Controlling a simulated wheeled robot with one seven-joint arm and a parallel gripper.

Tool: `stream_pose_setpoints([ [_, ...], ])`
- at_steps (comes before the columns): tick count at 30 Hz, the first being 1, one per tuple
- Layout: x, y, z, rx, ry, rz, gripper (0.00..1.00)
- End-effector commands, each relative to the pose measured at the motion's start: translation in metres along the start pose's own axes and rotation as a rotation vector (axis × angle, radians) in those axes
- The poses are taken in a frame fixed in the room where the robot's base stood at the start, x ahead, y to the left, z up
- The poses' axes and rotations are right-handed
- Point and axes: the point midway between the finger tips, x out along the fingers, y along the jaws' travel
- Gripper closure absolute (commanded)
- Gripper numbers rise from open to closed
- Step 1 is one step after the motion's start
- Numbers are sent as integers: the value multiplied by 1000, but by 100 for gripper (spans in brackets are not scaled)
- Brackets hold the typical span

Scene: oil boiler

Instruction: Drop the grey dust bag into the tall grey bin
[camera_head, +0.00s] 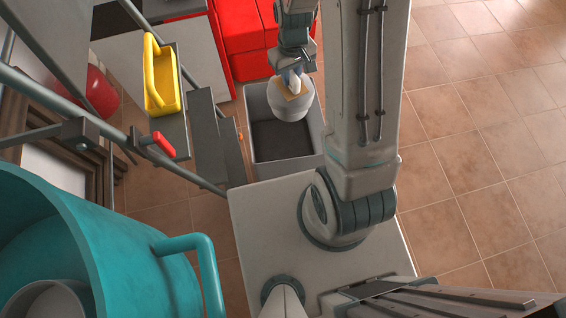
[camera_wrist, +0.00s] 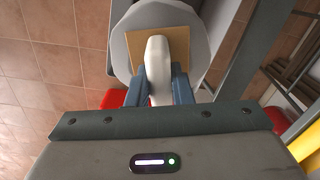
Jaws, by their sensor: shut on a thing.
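The grey dust bag (camera_head: 290,99) is pale and rounded, with a tan square plate on its top. It hangs from my gripper (camera_head: 293,77), which is shut on it. In the wrist view the bag (camera_wrist: 199,35) shows behind the tan plate, and my gripper's fingers (camera_wrist: 158,85) hold a white neck on that plate. The tall grey bin (camera_head: 258,165) stands on the floor, open at the top with a dark inside. In the head view the bag overlaps the upper right part of the bin's opening; its height above the rim is hard to tell.
A red cabinet (camera_head: 240,35) stands behind the bin. A yellow tray with a handle (camera_head: 163,85) and a red-handled item (camera_head: 163,144) are at the left on grey framing. A large teal pot (camera_head: 90,240) fills the lower left. Tiled floor (camera_head: 480,130) at the right is clear.

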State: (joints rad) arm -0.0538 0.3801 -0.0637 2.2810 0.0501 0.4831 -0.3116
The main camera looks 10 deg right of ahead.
Motion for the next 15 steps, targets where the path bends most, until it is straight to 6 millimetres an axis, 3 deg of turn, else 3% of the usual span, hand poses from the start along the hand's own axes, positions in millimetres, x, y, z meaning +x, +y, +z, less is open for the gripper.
stream_pose_setpoints([
  [1,11,0,0,0,0,0,100],
  [6,30,0,0,-1,1,1,100],
  [15,37,0,-1,0,1,1,100],
])
